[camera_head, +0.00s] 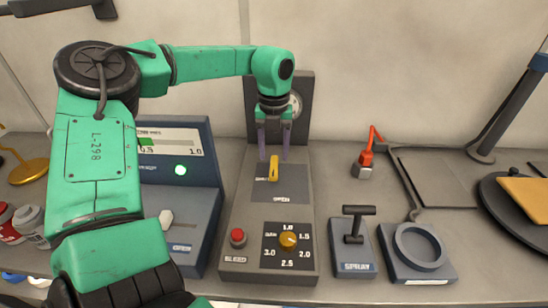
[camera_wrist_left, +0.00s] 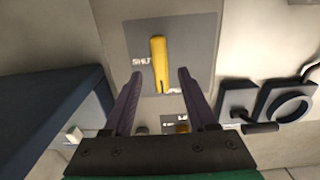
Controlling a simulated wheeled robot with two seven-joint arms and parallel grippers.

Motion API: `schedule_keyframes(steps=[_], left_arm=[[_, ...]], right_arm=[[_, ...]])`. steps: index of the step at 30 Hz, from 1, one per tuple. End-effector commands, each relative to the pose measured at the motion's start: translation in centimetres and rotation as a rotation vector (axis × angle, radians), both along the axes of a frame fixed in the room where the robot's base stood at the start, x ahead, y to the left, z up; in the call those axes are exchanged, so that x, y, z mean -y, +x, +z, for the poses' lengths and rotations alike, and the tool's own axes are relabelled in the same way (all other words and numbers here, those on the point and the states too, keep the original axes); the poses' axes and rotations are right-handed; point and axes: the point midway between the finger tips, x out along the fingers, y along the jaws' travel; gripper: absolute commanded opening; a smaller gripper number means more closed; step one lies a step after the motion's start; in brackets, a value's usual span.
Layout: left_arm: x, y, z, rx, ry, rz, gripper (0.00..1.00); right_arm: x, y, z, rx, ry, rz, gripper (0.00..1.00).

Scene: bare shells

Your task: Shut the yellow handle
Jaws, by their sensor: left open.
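The yellow handle (camera_head: 273,168) stands on a grey plate on the upper part of the middle control box. It points along the box, toward its back and front, with a printed word at its left and another below it. In the left wrist view the handle (camera_wrist_left: 159,63) lies between and beyond the two purple fingers, with "SHUT" at its left. My left gripper (camera_head: 273,156) is open, pointing down just behind and above the handle. The gripper (camera_wrist_left: 158,85) is apart from the handle on both sides as far as I can see. My right gripper is not in view.
The same box carries a red button (camera_head: 237,237) and an orange dial (camera_head: 288,240). A gauge box (camera_head: 201,215) stands left. A black T-handle marked SPRAY (camera_head: 354,228), a ring holder (camera_head: 420,247) and a red tool (camera_head: 366,160) stand right.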

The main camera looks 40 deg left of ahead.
Motion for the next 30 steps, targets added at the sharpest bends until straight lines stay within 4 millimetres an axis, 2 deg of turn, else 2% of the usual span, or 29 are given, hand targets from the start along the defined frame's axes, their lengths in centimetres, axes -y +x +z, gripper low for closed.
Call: schedule_keyframes(steps=[3, 6, 14, 17, 18, 19, 30], left_arm=[[0.0, 0.0, -2.1, -0.002, -0.002, 0.0, 0.57], [0.1, 0.0, -3.2, 0.0, -0.002, 0.0, 0.57], [0.0, 0.0, -3.5, 0.002, -0.001, 0.0, 0.57], [0.0, 0.0, -3.5, 0.002, -0.001, 0.0, 0.23], [0.0, 0.0, -3.5, 0.002, -0.001, 0.0, 0.08], [0.0, 0.0, -3.5, 0.002, -0.001, 0.0, 0.0], [0.0, 0.0, -3.6, 0.002, -0.001, -0.028, 0.0]], right_arm=[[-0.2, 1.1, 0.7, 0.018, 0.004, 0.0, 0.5], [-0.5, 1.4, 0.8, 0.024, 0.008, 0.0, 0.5], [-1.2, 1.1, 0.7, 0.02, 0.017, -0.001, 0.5], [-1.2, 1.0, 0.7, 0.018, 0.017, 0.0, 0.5], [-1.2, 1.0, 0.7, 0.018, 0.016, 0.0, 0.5], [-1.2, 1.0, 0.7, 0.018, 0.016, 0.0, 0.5], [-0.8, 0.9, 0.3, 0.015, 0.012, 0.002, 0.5]])
